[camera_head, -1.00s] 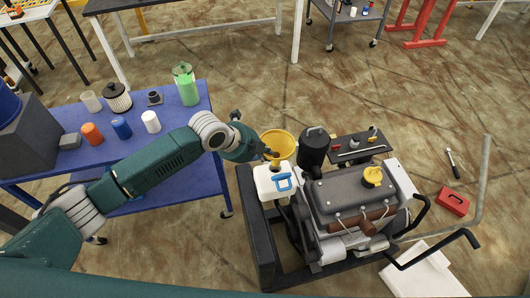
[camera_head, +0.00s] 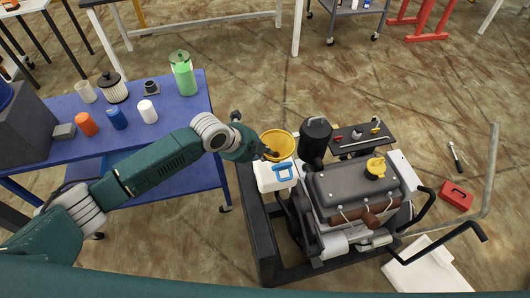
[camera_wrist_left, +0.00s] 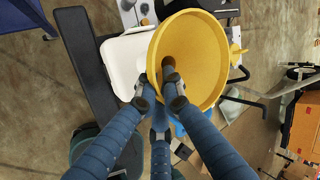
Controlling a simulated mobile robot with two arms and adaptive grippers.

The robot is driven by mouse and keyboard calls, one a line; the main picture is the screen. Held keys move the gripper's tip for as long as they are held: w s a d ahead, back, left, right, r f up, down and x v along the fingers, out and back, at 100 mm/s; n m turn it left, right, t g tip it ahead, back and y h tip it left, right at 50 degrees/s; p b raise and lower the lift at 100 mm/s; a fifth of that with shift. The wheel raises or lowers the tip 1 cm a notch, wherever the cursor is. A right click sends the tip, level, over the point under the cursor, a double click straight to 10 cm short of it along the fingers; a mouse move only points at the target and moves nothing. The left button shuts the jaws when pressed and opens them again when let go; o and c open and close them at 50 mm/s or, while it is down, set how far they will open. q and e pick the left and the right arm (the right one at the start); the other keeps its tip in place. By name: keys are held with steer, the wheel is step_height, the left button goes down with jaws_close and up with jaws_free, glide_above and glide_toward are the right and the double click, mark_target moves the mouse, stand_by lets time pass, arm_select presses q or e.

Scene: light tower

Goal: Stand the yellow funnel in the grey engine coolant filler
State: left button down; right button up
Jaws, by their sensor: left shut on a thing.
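The yellow funnel (camera_head: 277,142) is wide-mouthed and held over the back part of a white tank (camera_head: 268,181) with a blue handle, beside the engine. My left gripper (camera_head: 270,153) is shut on the funnel's near rim. In the left wrist view, the gripper (camera_wrist_left: 163,92) grips the side of the funnel (camera_wrist_left: 208,55), which faces the camera with a dark opening at its centre. The grey engine coolant filler cannot be picked out; the funnel and gripper may hide it. Whether the funnel's spout touches anything is hidden. My right gripper is not in view.
The dark engine (camera_head: 347,190) on its stand has a yellow cap (camera_head: 376,166) on top. A black cylinder (camera_head: 315,137) stands close right of the funnel. A blue table (camera_head: 183,126) with several containers is at the left. A red box (camera_head: 456,196) lies on the floor.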

arm_select(q)
steer(key=c, duration=1.8)
jaws_free()
steer(key=v, duration=1.2)
